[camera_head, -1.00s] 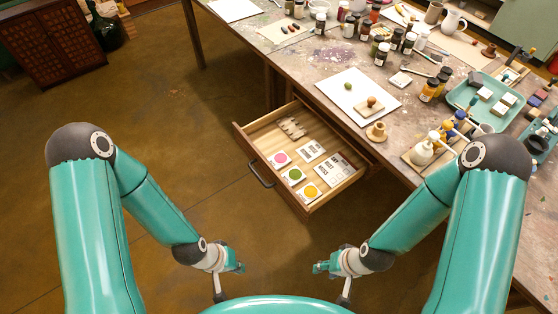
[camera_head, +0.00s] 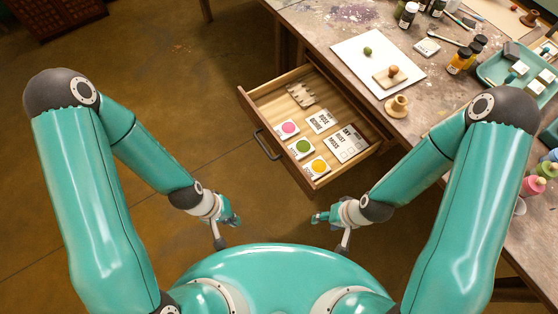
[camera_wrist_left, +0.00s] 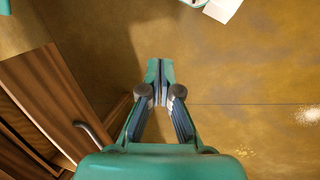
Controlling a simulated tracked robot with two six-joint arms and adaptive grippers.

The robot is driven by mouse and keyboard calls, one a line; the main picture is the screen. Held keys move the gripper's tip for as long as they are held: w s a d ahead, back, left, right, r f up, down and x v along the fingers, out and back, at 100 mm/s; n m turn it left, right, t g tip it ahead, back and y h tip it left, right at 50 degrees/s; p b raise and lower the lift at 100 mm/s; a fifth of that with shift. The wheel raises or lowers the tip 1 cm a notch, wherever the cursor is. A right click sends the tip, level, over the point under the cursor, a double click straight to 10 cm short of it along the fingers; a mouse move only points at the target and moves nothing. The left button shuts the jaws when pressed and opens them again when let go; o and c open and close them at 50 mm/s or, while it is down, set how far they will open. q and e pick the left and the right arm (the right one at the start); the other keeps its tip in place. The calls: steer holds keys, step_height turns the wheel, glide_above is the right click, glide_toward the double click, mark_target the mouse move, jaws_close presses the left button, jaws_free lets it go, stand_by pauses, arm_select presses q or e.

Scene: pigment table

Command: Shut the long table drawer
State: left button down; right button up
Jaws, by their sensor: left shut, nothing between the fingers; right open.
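The long table drawer (camera_head: 246,99) is pulled out from under the table in the head view. Its dark handle (camera_head: 266,145) is on the front face. In it lie pigment cards and a pale notched piece. My left gripper (camera_head: 233,218) is low in front of the drawer, to the lower left, apart from it. In the left wrist view my left gripper (camera_wrist_left: 160,72) is shut and empty. The drawer front (camera_wrist_left: 60,85) and handle (camera_wrist_left: 92,132) show to its left there. My right gripper (camera_head: 318,218) is open and empty, below the drawer's right corner and apart from it.
A wooden cabinet (camera_head: 50,15) stands far left. The floor left of the drawer is clear.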

arm_select(q)
step_height(320, 180, down, 6)
steer(key=s+n+g+h+b, duration=0.2)
steer(key=n+b, duration=0.4)
steer(key=b, duration=0.4)
steer(key=n+t+h+b, duration=0.9)
steer(key=n+t+b, duration=0.5)
steer(key=b, duration=0.6)
glide_toward(285, 154)
steer(key=shift+n+g, duration=0.7)
steer(key=b+x, duration=0.1)
steer(key=x, duration=0.1)
steer(key=b+x, duration=0.1)
steer(key=x, duration=0.1)
steer(key=b+x, duration=0.1)
steer(key=x, duration=0.1)
steer(key=shift+w+r, duration=0.2)
steer(key=shift+r, duration=0.2)
steer(key=shift+w+d+r+b, duration=0.1)
steer(key=shift+w+d+b, duration=0.2)
steer(key=shift+d, duration=0.1)
